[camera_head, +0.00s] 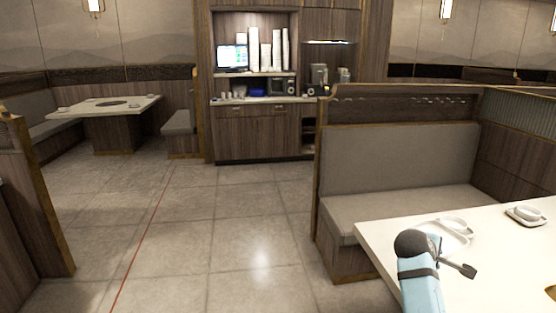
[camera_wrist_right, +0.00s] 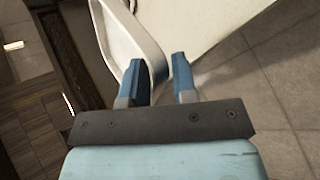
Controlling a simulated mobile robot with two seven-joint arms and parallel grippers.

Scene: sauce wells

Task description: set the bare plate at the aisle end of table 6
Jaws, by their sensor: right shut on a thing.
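A white plate (camera_head: 462,243) is at the near left corner of the white-topped table (camera_head: 400,215) on the right in the head view. My right gripper (camera_head: 448,258) is over this corner and partly hides the plate. In the right wrist view the plate's raised rim (camera_wrist_right: 113,38) runs between the fingers of my right gripper (camera_wrist_right: 162,75), which is shut on it. I cannot tell whether the plate touches the table top. My left gripper is out of view. No table number is readable.
A booth bench (camera_head: 400,200) with a high partition is behind the table. The tiled aisle (camera_head: 230,240) to the left is clear.

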